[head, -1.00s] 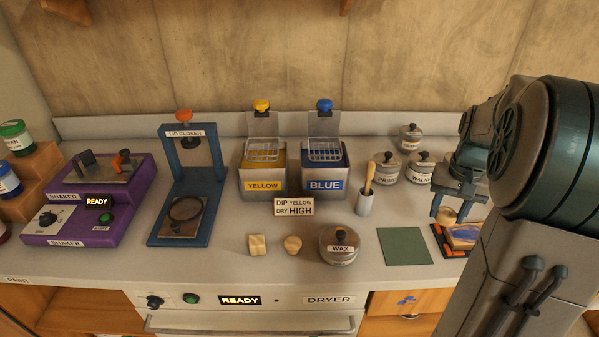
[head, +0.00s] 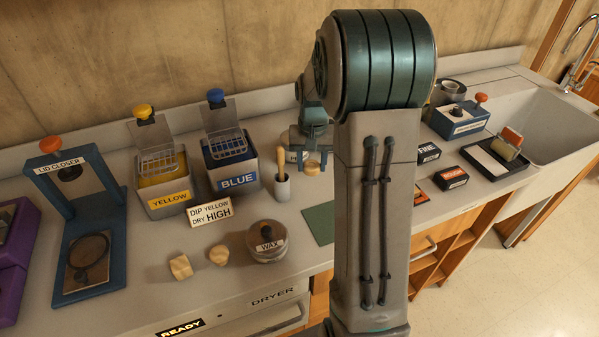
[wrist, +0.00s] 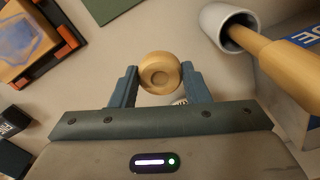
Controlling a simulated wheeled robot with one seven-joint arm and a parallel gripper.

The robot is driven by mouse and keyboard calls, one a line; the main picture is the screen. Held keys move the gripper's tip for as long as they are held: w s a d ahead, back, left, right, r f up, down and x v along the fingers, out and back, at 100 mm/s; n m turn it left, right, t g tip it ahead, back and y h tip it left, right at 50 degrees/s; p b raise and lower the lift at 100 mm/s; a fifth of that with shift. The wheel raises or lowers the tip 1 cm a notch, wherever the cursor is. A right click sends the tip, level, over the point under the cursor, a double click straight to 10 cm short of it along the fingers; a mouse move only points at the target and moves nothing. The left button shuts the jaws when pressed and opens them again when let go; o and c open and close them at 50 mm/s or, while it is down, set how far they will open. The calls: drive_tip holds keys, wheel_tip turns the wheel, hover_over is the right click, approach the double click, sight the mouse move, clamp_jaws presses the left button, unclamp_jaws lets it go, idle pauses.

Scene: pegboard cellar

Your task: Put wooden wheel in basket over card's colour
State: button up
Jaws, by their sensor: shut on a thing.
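My gripper (wrist: 160,82) is shut on the wooden wheel (wrist: 160,72), a pale round piece with a shallow hollow in its middle. In the head view the wheel (head: 312,167) shows below my gripper, partly beside my arm. The card (head: 209,212) reads "DIP YELLOW, DRY HIGH". Behind it stand the yellow tank (head: 159,199) and the blue tank (head: 231,182), with wire baskets, the yellow tank's basket (head: 161,163) and the blue tank's basket (head: 226,147), raised at their tops. The wheel is to the right of both tanks.
A cup with a wooden-handled tool (head: 283,188) stands between the blue tank and my gripper. The wax tin (head: 266,242) and two small wooden pieces (head: 181,267) are in front. The lid closer (head: 88,225) stands left. My arm hides part of the counter.

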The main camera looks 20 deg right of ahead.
sight(302, 184)
drive_tip(key=shift+w+a+f, duration=0.9)
drive_tip(key=shift+w+a, duration=0.1)
drive_tip(key=shift+f+p, duration=0.45)
drive_tip(key=shift+f, duration=1.5)
drive_tip(key=shift+f, duration=0.15)
drive_tip(key=o, duration=0.9)
drive_tip(key=shift+o, duration=0.2)
